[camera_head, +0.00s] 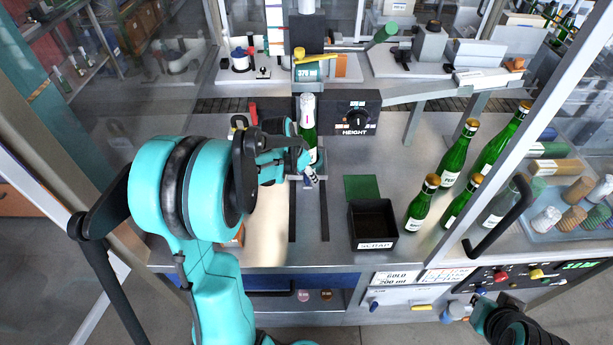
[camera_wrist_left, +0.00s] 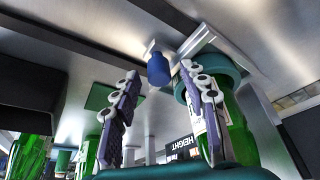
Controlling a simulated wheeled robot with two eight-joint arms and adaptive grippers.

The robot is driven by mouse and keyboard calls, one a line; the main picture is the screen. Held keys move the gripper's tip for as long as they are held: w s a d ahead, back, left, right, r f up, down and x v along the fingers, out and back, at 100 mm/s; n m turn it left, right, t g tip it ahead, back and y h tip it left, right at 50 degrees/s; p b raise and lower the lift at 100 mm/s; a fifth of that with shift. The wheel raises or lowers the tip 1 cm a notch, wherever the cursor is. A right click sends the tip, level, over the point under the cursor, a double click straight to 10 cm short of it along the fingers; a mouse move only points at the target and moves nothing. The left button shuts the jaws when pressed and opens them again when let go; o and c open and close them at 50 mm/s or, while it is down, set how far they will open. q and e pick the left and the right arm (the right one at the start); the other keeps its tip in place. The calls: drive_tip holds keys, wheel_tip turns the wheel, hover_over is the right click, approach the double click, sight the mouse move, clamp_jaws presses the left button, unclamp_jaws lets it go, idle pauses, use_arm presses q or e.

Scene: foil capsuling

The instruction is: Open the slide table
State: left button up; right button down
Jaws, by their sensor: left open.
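The slide table's small carriage (camera_head: 318,160) sits at the back of two dark slots in the steel worktop. A green bottle (camera_head: 308,118) with a pale top stands upright on it. In the left wrist view, a blue knob (camera_wrist_left: 158,70) on a metal bracket shows beyond and between my fingertips; I see no contact. The green bottle (camera_wrist_left: 236,130) there sits in a teal ring behind the right finger. My left gripper (camera_head: 308,178) is open just in front of the carriage and hides part of it; its two fingers stand apart in the left wrist view (camera_wrist_left: 168,85). My right gripper's fingers are out of view.
A black scrap bin (camera_head: 375,243) and several green bottles (camera_head: 458,155) stand to the right of the slots. A black HEIGHT dial panel (camera_head: 355,115) is behind. A frame post with a black handle (camera_head: 498,215) borders the right. The worktop along the front slots is clear.

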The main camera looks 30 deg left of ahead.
use_arm(q)
drive_tip(key=shift+d+f, duration=0.1)
drive_tip(key=shift+f, duration=0.2)
clamp_jaws()
drive_tip(key=shift+s, duration=0.1)
drive_tip(key=s+d, duration=0.3)
drive_tip(key=s, duration=0.2)
drive_tip(key=s+d+p, duration=0.1)
drive_tip(key=s+d, duration=0.2)
drive_tip(key=s, duration=0.3)
drive_tip(key=s+d+p, duration=0.1)
drive_tip(key=s+d, duration=0.3)
drive_tip(key=s, duration=0.1)
drive_tip(key=shift+s, duration=0.15)
